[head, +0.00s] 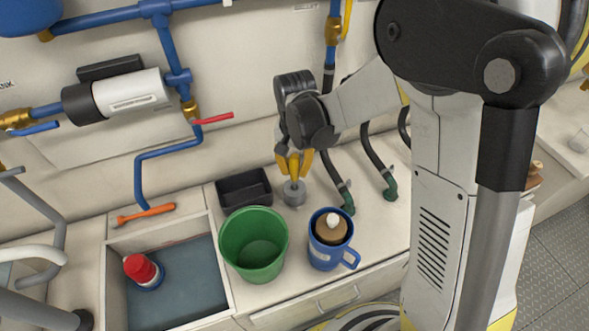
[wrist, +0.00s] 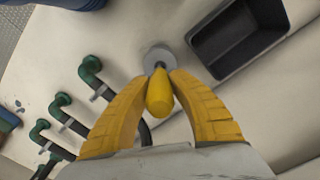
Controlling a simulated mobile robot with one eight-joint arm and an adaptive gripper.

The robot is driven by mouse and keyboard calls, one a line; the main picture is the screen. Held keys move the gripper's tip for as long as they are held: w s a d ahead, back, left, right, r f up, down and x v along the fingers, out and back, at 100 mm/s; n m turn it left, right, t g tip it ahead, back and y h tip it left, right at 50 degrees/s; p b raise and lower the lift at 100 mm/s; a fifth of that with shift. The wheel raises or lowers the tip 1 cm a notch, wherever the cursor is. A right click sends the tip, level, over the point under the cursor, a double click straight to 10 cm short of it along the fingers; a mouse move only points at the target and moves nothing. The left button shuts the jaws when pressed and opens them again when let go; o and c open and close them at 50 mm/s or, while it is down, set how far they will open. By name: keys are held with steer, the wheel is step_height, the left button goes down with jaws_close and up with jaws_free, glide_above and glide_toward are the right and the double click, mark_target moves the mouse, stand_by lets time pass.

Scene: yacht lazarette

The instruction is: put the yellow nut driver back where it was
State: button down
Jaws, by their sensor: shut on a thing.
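The yellow nut driver (wrist: 159,95) shows in the wrist view, its rounded handle between my yellow fingers and its dark shaft pointing at a small grey round holder (wrist: 160,57). My gripper (wrist: 162,78) is shut on it. In the head view, my gripper (head: 294,174) points down right above the grey holder (head: 294,194), which stands on the counter to the right of the black tray. The fingers mostly hide the nut driver there. I cannot tell whether the shaft's tip is inside the holder or just above it.
The black tray (head: 244,188), green bucket (head: 254,245) and blue mug (head: 325,253) with a brown object inside stand close by. Hoses with green fittings (head: 347,198) rise on the right. An orange-handled tool (head: 146,213) lies left, by a recess (head: 185,285) holding a red-topped object (head: 141,268).

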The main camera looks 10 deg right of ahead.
steer(key=shift+f, duration=0.2)
steer(key=c, duration=1.3)
jaws_free()
steer(key=shift+o, duration=0.2)
steer(key=shift+r, duration=0.1)
